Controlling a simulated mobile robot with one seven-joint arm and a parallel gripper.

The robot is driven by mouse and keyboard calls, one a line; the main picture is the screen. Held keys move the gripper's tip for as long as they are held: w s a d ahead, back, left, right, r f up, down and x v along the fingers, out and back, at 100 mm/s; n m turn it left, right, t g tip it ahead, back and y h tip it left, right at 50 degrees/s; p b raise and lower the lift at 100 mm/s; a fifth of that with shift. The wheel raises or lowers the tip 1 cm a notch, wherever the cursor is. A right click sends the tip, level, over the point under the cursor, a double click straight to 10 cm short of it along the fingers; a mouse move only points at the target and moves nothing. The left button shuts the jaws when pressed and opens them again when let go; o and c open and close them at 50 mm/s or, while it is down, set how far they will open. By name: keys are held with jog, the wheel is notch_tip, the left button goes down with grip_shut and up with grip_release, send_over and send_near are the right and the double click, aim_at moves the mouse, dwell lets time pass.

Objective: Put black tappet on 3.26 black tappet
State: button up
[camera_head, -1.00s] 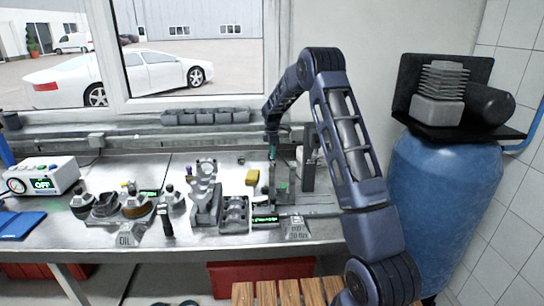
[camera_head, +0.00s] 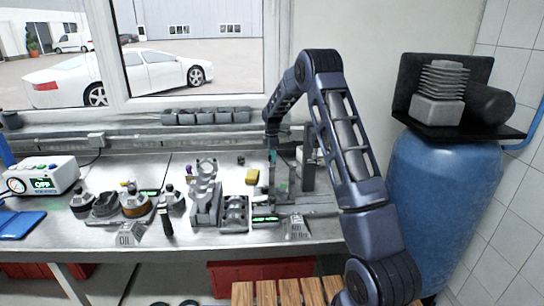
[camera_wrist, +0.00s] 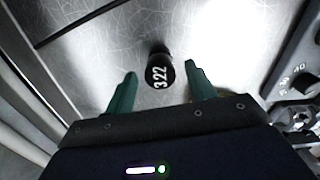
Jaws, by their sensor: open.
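My gripper (camera_wrist: 160,78) is open, with its two green fingers apart in the wrist view. A black tappet (camera_wrist: 160,72) with white digits that read "322" on its face lies between and just ahead of the fingertips, with a gap on each side. It rests on the scratched metal bench. In the head view my gripper (camera_head: 272,157) is low over the back of the bench, and its fingers are too small to make out. No marking that reads 3.26 is legible in either view.
A row of grey bins (camera_head: 205,116) stands at the back. In the wrist view, a dark numbered device (camera_wrist: 296,75) is at right.

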notch_tip(320, 180, up, 12)
jog(key=s+d+r+m, duration=0.3)
jog(key=s+r, duration=0.3)
jog(key=s, duration=0.2)
jog(key=s+d+r+m+t, duration=0.1)
jog(key=s+d+r+m, duration=0.2)
jog(key=s, duration=0.6)
jog(key=s+d+r+m+t, duration=0.1)
jog(key=s+d+r+m, duration=0.2)
jog(key=s+d+r, duration=0.3)
jog(key=shift+s+d+r+m, duration=0.2)
jog(key=shift+s+r+m, duration=0.1)
jog(key=shift+s+r, duration=1.1)
jog(key=s+d+f+m+t, duration=0.1)
jog(key=s+d+m, duration=0.1)
jog(key=s, duration=0.7)
jog(key=s+d+f+m, duration=0.2)
jog(key=s+m, duration=0.2)
jog(key=s, duration=0.6)
jog(key=s+d+f+m+t, duration=0.1)
jog(key=s+m, duration=0.3)
jog(key=s, duration=0.5)
jog(key=shift+s+d+f+t, duration=0.3)
jog(key=shift+d+f, duration=0.1)
jog(key=shift+d, duration=0.35)
